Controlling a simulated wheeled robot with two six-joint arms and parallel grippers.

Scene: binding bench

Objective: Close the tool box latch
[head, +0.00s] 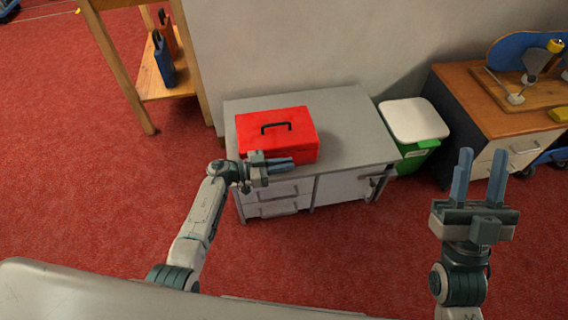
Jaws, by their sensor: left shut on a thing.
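The red tool box (290,122) sits on the grey cabinet (352,118) with its lid down and its black handle (276,127) on top. My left gripper (291,164) is at the lower front of the box, its blue fingers pointing right and close together. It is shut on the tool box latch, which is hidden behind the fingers. I cannot tell whether the latch is fastened. My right gripper (479,168) is open and empty at the right, its fingers pointing up the picture, far from the box.
A green bin with a white lid (415,119) stands right of the cabinet. A wooden-topped bench (490,105) with a tool board is at the far right. A wooden shelf (165,88) stands at the upper left. The cabinet top right of the box is clear.

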